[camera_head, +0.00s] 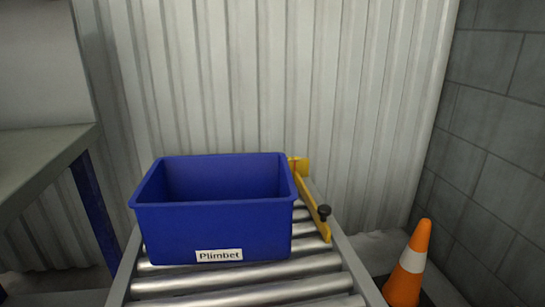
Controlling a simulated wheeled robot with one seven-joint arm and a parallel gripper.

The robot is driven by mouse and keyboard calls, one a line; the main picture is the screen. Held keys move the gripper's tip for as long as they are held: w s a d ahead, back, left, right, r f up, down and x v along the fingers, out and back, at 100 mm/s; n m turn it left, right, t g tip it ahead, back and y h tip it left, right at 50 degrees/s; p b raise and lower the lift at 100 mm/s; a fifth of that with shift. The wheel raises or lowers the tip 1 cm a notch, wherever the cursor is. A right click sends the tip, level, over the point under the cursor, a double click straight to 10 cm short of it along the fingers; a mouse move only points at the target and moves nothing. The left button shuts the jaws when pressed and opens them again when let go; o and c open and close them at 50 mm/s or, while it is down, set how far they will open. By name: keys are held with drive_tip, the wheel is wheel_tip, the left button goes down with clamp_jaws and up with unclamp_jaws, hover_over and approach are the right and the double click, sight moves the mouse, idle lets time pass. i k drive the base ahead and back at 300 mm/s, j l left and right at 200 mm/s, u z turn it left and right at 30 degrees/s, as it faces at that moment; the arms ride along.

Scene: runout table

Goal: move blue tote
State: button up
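The blue tote (212,224) is an open-topped box with a white label reading "Plimbet" on its front. It stands upright on the roller table (255,298), towards its far end. The part of its inside that shows looks empty, but its floor is hidden by the front wall. My gripper is not in view.
An orange cone (410,268) stands at the right. A grey bench (36,165) is at the left. A corrugated wall (250,80) closes the back.

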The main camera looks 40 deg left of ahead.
sight(227, 208)
drive_tip(key=i+l+u, duration=0.15)
drive_tip(key=u, duration=0.3)
drive_tip(key=i+l+u, duration=0.15)
drive_tip(key=u, duration=0.3)
drive_tip(key=i+l+u, duration=0.1)
drive_tip(key=l+u, duration=0.35)
drive_tip(key=i+l+u, duration=0.1)
drive_tip(key=u, duration=0.35)
drive_tip(key=k+l, duration=0.05)
drive_tip(key=l, duration=0.05)
